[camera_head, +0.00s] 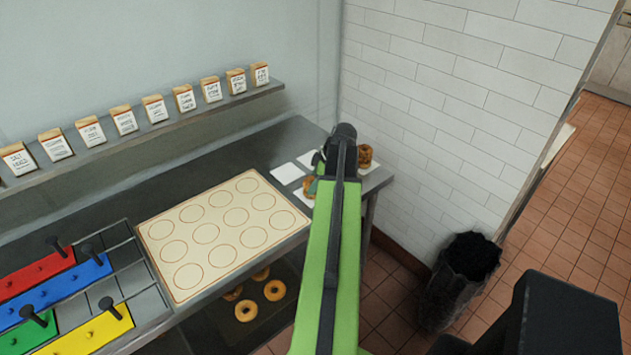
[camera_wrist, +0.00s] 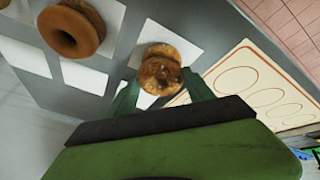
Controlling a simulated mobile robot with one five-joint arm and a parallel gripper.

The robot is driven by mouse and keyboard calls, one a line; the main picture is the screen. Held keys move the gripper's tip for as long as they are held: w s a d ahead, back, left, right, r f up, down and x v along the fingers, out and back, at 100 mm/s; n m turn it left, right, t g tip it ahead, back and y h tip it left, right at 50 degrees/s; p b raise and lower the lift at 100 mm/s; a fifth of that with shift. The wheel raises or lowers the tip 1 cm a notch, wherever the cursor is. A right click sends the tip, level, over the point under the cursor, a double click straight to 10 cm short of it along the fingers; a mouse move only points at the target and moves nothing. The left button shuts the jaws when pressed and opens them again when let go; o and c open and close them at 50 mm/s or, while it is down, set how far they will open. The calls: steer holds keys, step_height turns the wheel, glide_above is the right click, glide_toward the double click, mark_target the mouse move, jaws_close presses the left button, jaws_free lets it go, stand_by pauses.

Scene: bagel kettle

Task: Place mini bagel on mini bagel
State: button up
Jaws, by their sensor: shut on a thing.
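My gripper (camera_wrist: 160,92) is shut on a browned mini bagel (camera_wrist: 158,76), with one green fingertip on each side of it. Another mini bagel (camera_wrist: 176,50) shows directly beneath the held one, on a white square. The two overlap in the wrist view; I cannot tell whether they touch. In the head view my gripper (camera_head: 313,176) is at the right end of the counter, and a bagel (camera_head: 308,184) shows beside its fingertips, partly hidden by my arm.
Two stacked bagels (camera_wrist: 72,30) stand on another white square; they also show in the head view (camera_head: 365,155). Empty white squares (camera_head: 288,173) lie nearby. A cream mat with printed circles (camera_head: 222,232) is to the left. Several bagels (camera_head: 274,290) lie below the counter. The tiled wall (camera_head: 450,90) is close behind.

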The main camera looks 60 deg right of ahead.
steer(key=shift+f+b, duration=0.35)
steer(key=shift+f, duration=0.2)
steer(key=o, duration=1.3)
steer(key=shift+r, duration=0.1)
steer(key=shift+o, duration=0.2)
steer(key=p+v, duration=1.2)
steer(key=v, duration=0.1)
steer(key=shift+w+r, duration=0.15)
steer(key=shift+w, duration=0.1)
